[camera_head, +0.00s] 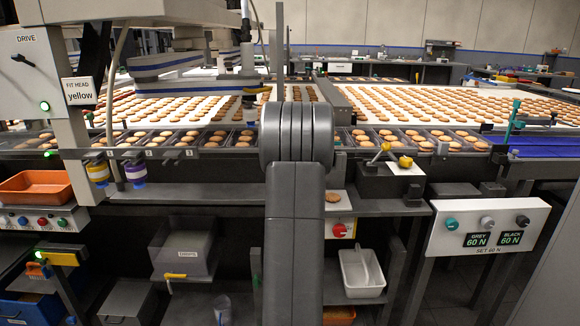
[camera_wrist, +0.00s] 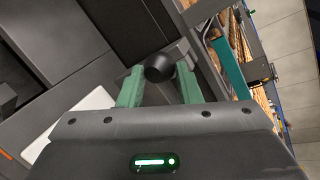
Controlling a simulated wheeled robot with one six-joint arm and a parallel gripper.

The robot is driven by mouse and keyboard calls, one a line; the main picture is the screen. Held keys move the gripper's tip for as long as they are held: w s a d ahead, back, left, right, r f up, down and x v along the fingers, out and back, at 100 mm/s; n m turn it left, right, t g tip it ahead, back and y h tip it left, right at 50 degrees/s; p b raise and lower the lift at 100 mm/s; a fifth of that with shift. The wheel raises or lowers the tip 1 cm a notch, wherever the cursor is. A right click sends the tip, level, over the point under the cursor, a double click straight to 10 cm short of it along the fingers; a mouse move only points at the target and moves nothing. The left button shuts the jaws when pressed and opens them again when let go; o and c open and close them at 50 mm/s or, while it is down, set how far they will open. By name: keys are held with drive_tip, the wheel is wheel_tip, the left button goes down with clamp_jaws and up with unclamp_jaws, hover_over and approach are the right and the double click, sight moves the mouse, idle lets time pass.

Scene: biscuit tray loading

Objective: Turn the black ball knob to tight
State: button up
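The black ball knob (camera_wrist: 160,67) shows in the wrist view, round and dark, beside a dark grey bar. My gripper (camera_wrist: 159,66) has its two green fingers on either side of the ball, with narrow gaps seeming to show; contact is hard to judge. It looks open. In the head view my arm fills the middle and my gripper is not visible. A white panel (camera_head: 450,246) at the right carries a teal, a grey and a black knob (camera_head: 522,220). Its displays read GREY 60 N and BLACK 60 N, above the label SET 60 N.
A teal bar (camera_wrist: 229,69) stands close right of the fingers in the wrist view, with biscuits beyond. In the head view a teal fixture (camera_head: 515,120) stands by the blue belt (camera_head: 548,146). A white bin (camera_head: 362,274) and grey bin (camera_head: 183,251) sit under the line.

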drive_tip(key=o, duration=0.4)
drive_tip(key=b+v, duration=0.1)
drive_tip(key=v, duration=1.3)
drive_tip(key=shift+w+f, duration=0.1)
drive_tip(key=shift+w, duration=0.1)
drive_tip(key=p+x, duration=0.1)
drive_tip(key=x, duration=1.2)
drive_tip(key=shift+w+a, duration=0.1)
drive_tip(key=shift+w, duration=0.2)
drive_tip(key=shift+s, duration=0.1)
